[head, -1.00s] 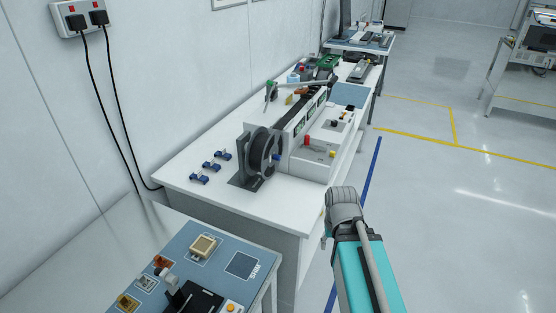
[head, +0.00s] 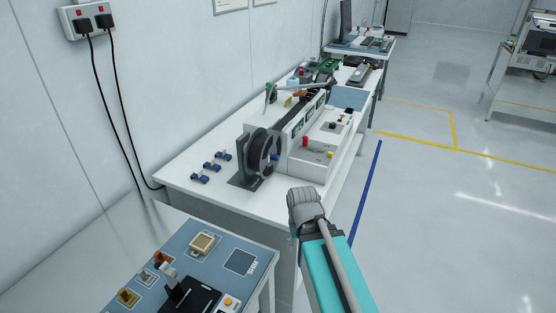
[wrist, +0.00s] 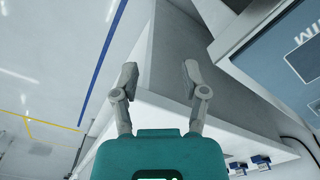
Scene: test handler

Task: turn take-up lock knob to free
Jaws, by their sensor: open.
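The black take-up reel (head: 263,150) stands upright on a dark bracket at the near end of the white machine on the bench. A small blue knob (head: 275,157) shows at the reel's right side; it is too small to tell which way it is turned. My gripper (wrist: 158,76) is open and empty in the wrist view, its two grey fingers apart in front of the bench's side. The reel and knob are not visible in the wrist view.
Several blue clips (head: 213,167) lie on the bench left of the reel; some show in the wrist view (wrist: 260,160). A nearer table carries a blue mat (head: 215,268) with parts and a black fixture. The floor to the right is free.

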